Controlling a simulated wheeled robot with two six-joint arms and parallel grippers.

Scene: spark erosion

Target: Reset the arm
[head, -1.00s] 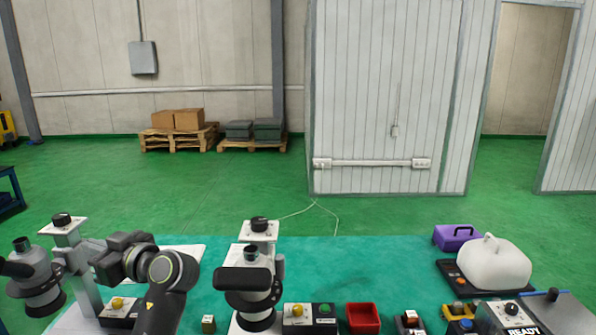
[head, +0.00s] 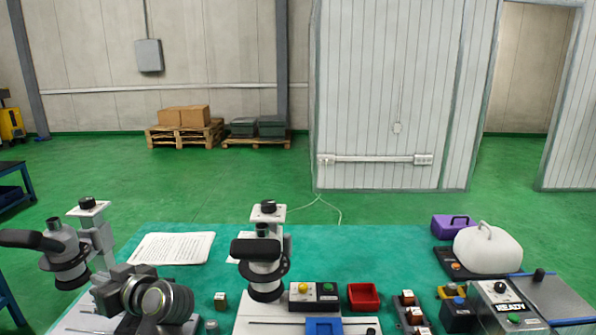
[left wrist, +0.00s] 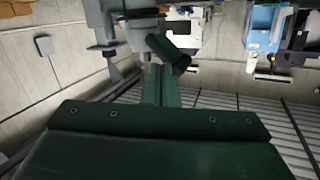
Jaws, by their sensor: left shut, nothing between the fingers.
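My left arm comes up from the lower left of the head view, folded over the front left of the bench. Its dark, boxy wrist end (head: 128,287) is near the left microscope (head: 68,248). The fingertips are hard to make out there. In the left wrist view the dark green fingers of my left gripper (left wrist: 158,72) are together, with nothing between them. My right arm and gripper are in neither view.
The green bench top (head: 345,255) holds a middle microscope (head: 266,270), a red tray (head: 363,297), a purple box (head: 452,227), a white jug-like container (head: 487,248) and a sheet of paper (head: 170,248). Loaded pallets (head: 182,137) stand far behind on open green floor.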

